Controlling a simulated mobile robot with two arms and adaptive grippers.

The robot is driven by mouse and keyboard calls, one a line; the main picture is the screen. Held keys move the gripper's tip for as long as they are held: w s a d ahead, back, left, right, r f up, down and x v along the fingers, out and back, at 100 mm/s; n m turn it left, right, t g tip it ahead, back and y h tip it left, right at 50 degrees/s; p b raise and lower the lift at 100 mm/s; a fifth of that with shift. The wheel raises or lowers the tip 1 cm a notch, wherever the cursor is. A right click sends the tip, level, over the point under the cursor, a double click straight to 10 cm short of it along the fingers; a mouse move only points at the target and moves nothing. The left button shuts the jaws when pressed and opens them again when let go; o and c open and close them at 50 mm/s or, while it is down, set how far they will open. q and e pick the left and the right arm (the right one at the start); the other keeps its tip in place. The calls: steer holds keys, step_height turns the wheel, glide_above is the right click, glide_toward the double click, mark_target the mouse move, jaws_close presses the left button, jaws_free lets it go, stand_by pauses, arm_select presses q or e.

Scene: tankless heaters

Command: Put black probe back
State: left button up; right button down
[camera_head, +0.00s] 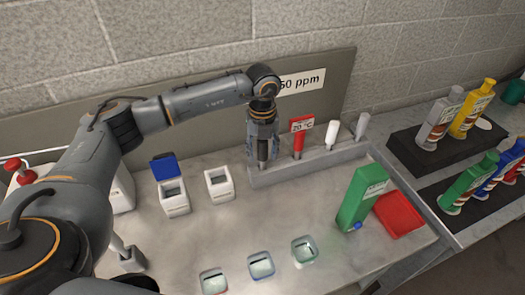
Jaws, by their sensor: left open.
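My left gripper (262,140) points down at the left end of the grey probe rack (318,164). Its fingers are open around a dark probe (262,151), which stands upright at that end of the rack. The fingers hide much of this probe, so I cannot tell if they touch it or how deep it sits. A red probe (298,144), a white probe (332,133) and a grey probe (361,126) stand upright along the same rack. My right gripper is not in view.
A white box with a blue lid (171,186) and an open white box (219,184) stand left of the rack. Small cups (261,265) line the front. More bottles (470,109) fill dark trays beyond.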

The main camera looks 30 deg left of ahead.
arm_select(q)
steer(key=shift+r, duration=0.5)
step_height(320, 180, up, 11)
steer(key=b, duration=0.3)
steer(key=shift+f, duration=0.2)
steer(key=shift+r, duration=0.35)
